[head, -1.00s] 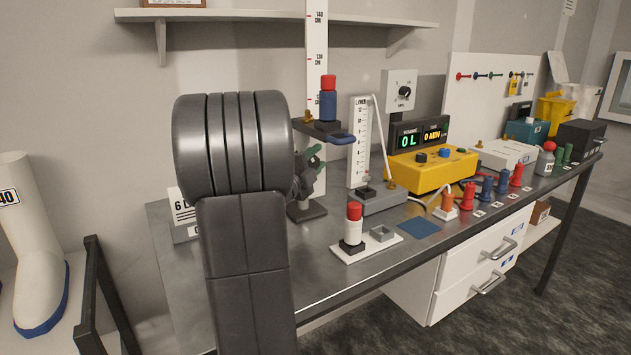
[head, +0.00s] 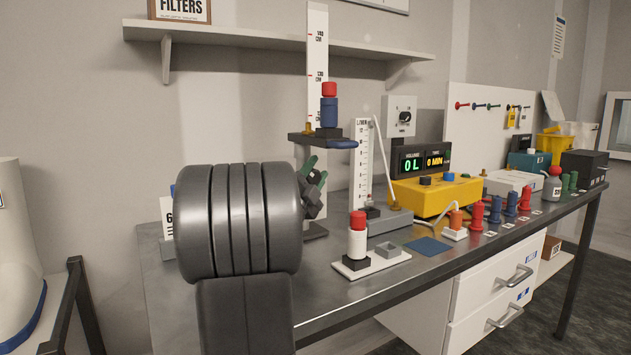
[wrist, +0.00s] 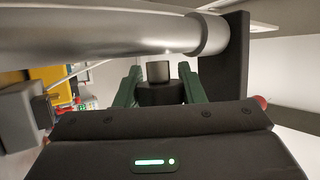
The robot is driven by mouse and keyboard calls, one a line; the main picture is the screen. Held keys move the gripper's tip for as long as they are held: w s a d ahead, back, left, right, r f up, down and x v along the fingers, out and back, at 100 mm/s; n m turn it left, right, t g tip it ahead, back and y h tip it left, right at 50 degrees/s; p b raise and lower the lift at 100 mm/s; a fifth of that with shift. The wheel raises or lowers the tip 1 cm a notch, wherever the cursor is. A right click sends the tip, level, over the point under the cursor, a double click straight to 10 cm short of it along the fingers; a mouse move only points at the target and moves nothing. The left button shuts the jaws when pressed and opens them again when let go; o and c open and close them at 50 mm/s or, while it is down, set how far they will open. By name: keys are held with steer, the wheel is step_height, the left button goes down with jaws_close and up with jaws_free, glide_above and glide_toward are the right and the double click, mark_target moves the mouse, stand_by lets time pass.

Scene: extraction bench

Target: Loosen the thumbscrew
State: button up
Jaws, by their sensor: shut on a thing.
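My gripper (head: 313,186) is at the stand with the white centimetre scale (head: 317,45), below its dark platform (head: 300,139). My arm covers part of it in the head view. In the wrist view its two green fingers (wrist: 160,88) are closed on a dark knob, which I take for the thumbscrew (wrist: 158,72). A round end of the knob sticks out beyond a wider dark part between the fingers. How far the screw is turned cannot be seen. A blue cylinder with a red cap (head: 329,105) stands upright on the platform.
A red-and-white cylinder (head: 357,238) stands on a white plate in front of the stand. A flow gauge (head: 362,165) and a yellow unit (head: 435,197) are to the right. A wall shelf (head: 270,38) runs above. In the wrist view, a silver tube (wrist: 100,35) passes close by.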

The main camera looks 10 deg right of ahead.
steer(key=shift+f, duration=0.1)
stand_by(0.3)
steer(key=o, duration=1)
steer(key=shift+s+a+f, duration=0.1)
steer(key=shift+s+a, duration=0.1)
steer(key=s+a, duration=0.2)
steer(key=s, duration=0.1)
steer(key=s+a+p, duration=0.1)
steer(key=s+a, duration=0.5)
steer(key=shift+s+a+f, duration=0.1)
steer(key=shift+s+f, duration=0.15)
steer(key=shift+s, duration=0.05)
